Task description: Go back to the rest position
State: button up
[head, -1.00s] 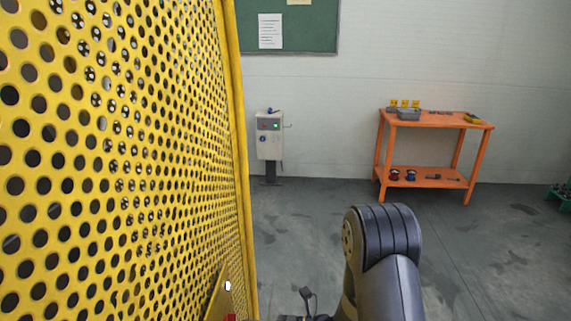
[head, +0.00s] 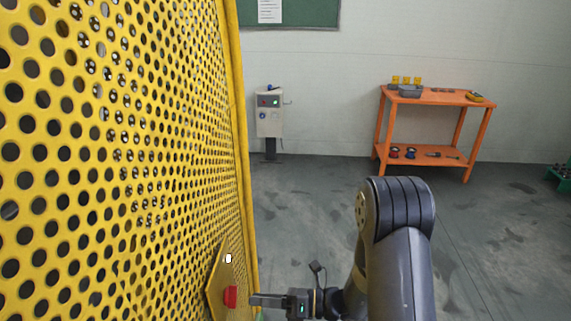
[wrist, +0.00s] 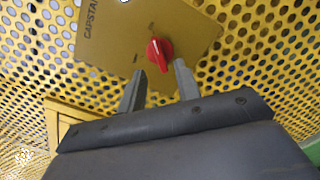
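My gripper (head: 252,300) is in front of a yellow perforated guard at the lower middle of the head view. In the wrist view its two grey fingers (wrist: 159,68) stand apart with nothing between them. Just beyond the fingertips is a red rotary knob (wrist: 160,54) on a yellow plate (wrist: 112,48) whose lettering reads "CAPSTA", cut off at the plate's edge. In the head view the red knob (head: 231,297) is just left of the fingertips, with a small gap. My arm's dark elbow is at the lower right of centre.
The yellow perforated guard (head: 120,150) fills the left side, close to my gripper. A grey control box (head: 268,115) on a post stands by the back wall. An orange workbench (head: 436,97) with small items is at the back right. The floor between is clear.

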jog(key=shift+w+a+n+b, duration=0.1)
jog(key=shift+a+n+b, duration=0.7)
jog(key=shift+n+b, duration=0.65)
jog(key=shift+w+a+n+b, duration=0.1)
jog(key=shift+a+n+b, duration=0.65)
jog(key=shift+n+b, duration=0.75)
jog(key=shift+a+n+b, duration=0.8)
jog(key=shift+n+b, duration=0.3)
jog(key=shift+n, duration=0.65)
